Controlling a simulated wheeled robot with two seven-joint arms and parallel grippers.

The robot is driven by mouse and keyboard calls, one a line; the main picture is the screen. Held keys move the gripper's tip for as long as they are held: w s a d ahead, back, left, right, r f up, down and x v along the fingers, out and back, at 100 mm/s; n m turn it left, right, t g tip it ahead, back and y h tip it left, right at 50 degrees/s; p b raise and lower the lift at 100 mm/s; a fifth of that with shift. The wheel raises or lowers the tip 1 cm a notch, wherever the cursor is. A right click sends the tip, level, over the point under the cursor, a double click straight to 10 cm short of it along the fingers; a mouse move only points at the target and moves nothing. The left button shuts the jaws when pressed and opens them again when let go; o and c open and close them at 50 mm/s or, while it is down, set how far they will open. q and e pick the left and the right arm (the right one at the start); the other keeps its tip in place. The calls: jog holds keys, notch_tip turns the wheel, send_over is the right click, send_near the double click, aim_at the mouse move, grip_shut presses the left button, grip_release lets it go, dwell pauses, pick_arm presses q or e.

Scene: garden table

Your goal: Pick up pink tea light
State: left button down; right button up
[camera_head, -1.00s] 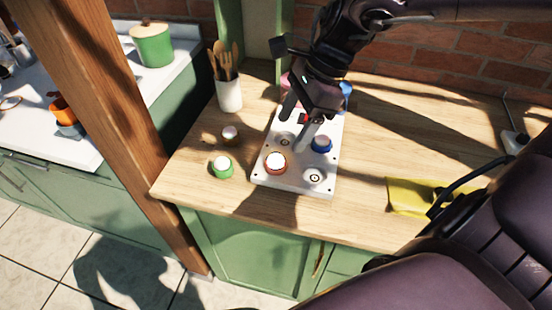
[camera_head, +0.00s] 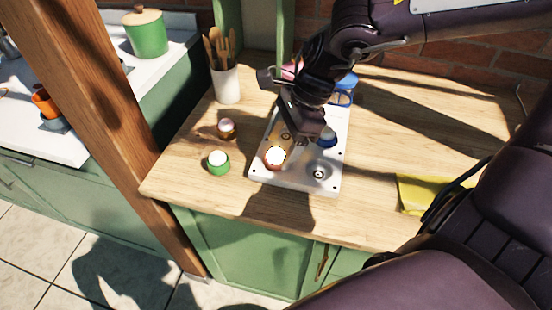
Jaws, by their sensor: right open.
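A tea light with a white top and reddish-pink side (camera_head: 275,158) sits at the front left of a pale board (camera_head: 261,181) with round recesses. I take it for the pink one, though its colour is hard to tell. My right gripper (camera_head: 295,148) is open and points down over the board, with its fingers close beside this tea light; contact cannot be made out. A blue tea light (camera_head: 327,138) on the board is partly hidden behind the gripper. My left gripper is not in view.
A green tea light (camera_head: 218,163) and a brown one (camera_head: 227,129) stand left of the board. A utensil pot (camera_head: 227,86), a blue mug (camera_head: 345,86) and a mostly hidden pink object (camera_head: 289,71) are behind. A yellow cloth (camera_head: 418,194) lies right; the wooden top between is clear.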

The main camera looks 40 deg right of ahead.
jog(key=shift+x, duration=0.9)
jog(key=c, duration=1.1)
jog(key=shift+r, duration=0.15)
